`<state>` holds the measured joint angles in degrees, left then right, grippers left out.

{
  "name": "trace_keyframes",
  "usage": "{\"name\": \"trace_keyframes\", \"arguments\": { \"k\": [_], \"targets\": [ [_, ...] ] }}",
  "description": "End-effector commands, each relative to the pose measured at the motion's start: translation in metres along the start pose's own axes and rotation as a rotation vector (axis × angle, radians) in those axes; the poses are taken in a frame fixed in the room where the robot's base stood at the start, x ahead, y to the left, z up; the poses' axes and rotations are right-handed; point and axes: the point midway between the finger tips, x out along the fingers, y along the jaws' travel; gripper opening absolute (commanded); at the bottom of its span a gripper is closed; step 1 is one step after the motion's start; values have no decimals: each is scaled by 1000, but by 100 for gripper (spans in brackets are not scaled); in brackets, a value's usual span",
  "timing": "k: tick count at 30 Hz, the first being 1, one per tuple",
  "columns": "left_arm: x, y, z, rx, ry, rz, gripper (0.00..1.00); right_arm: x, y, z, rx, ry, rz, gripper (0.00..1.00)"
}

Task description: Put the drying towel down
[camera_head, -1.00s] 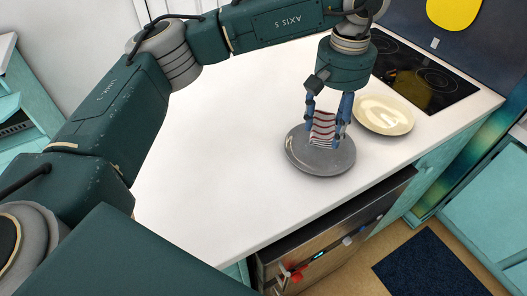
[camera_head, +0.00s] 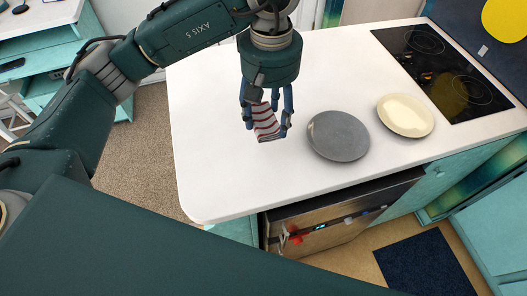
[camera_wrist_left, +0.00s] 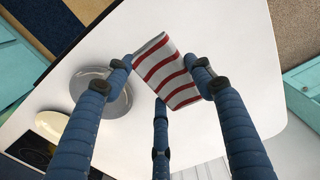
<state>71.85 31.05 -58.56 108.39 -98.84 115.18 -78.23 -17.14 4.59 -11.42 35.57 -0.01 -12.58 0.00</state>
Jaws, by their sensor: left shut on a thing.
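The drying towel (camera_head: 265,122) is white with dark red stripes. My left gripper (camera_head: 266,112) is shut on it and holds it over the white counter, to the left of the grey plate. In the left wrist view the towel (camera_wrist_left: 168,70) is between the blue fingers of my left gripper (camera_wrist_left: 165,85), with bare counter behind it. I cannot tell how high it is above the counter. My right gripper does not show.
The grey plate (camera_head: 338,136) is empty and lies right of the towel. A cream plate (camera_head: 405,115) lies beyond it, near the black cooktop (camera_head: 440,70). The white counter (camera_head: 215,165) is bare to the left.

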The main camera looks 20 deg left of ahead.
Motion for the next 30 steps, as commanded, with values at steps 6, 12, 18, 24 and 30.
{"name": "trace_keyframes", "arguments": {
  "k": [6, 12, 18, 24, 30],
  "targets": [
    [58, 0, 3, 1, -9, -2, 33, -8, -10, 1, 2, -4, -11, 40],
    [96, -1, 1, 0, -3, -3, 33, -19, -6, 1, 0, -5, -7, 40],
    [115, 0, 0, 0, -1, -1, 33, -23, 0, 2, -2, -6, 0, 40],
    [142, 0, 1, 0, -3, -1, 33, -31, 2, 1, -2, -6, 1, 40],
    [150, 0, 0, 2, 1, 1, 33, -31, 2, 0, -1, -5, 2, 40]
  ]
}}
